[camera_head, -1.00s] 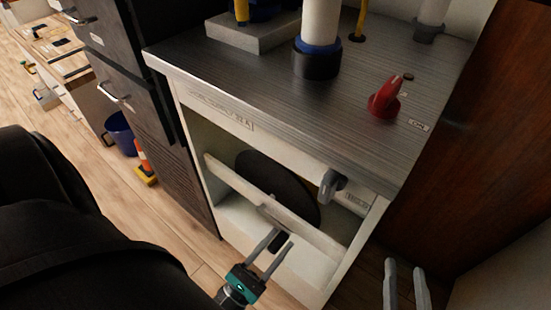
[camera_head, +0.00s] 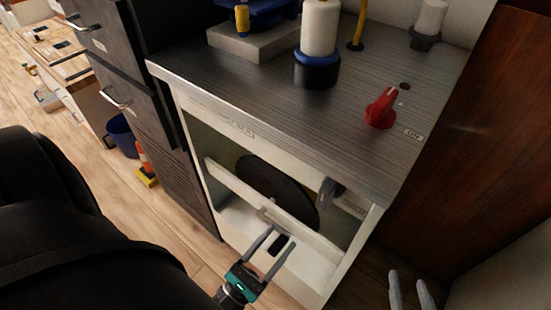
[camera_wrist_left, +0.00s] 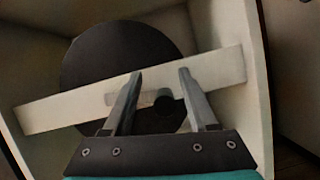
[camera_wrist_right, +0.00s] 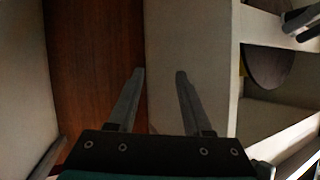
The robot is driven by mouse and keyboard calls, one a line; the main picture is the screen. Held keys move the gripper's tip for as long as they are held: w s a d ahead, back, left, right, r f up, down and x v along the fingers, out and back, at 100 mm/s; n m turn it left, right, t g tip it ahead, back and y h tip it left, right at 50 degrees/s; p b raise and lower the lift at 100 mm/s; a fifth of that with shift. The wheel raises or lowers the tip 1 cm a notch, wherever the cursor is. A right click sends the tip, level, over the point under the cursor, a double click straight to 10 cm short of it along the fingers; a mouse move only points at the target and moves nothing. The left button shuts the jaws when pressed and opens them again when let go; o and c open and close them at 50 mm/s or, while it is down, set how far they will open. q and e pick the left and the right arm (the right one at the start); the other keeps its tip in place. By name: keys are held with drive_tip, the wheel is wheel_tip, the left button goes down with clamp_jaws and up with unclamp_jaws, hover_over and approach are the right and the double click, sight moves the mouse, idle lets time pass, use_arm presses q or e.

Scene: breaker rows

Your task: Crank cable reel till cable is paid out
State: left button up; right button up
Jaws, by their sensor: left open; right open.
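The cable reel is a dark disc (camera_head: 275,185) in the open cabinet, behind a pale crossbar (camera_head: 240,190). It shows large in the left wrist view (camera_wrist_left: 115,55). A short grey crank arm (camera_wrist_left: 140,97) lies on the bar's front, with a dark crank knob (camera_wrist_left: 166,104) at its right end. My left gripper (camera_head: 278,232) is open in front of the crank, its fingers on either side of the knob, not closed on it. I cannot tell if a finger touches it. My right gripper (camera_head: 409,274) is open and empty, low at the right, beside the cabinet.
The cabinet top (camera_head: 240,85) carries a red switch handle (camera_head: 381,108), a white cylinder on a black and blue base (camera_head: 317,70) and a grey block (camera_head: 250,42). A grey hook-like part (camera_head: 331,190) sticks out under the top's front edge. A brown wood panel (camera_head: 465,150) stands right.

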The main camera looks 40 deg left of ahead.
use_arm(q)
drive_tip(key=shift+r+p, duration=0.55)
drive_tip(key=shift+r, duration=0.4)
drive_tip(key=shift+r+p, duration=0.6)
drive_tip(key=shift+r, duration=0.25)
wheel_tip(320, 180, up, 3)
drive_tip(key=shift+f+p, duration=0.1)
drive_tip(key=shift+p, duration=0.85)
use_arm(e)
drive_tip(key=s+d+g+h, duration=0.4)
drive_tip(key=s+d+g, duration=0.25)
drive_tip(key=d, duration=0.25)
use_arm(q)
wheel_tip(320, 180, up, 11)
drive_tip(key=p, duration=0.6)
drive_tip(key=shift+r+p, duration=0.2)
drive_tip(key=shift+p, duration=0.15)
use_arm(e)
wheel_tip(320, 180, down, 14)
drive_tip(key=s+g, duration=0.3)
drive_tip(key=shift+h, duration=0.3)
drive_tip(key=shift+d, duration=0.1)
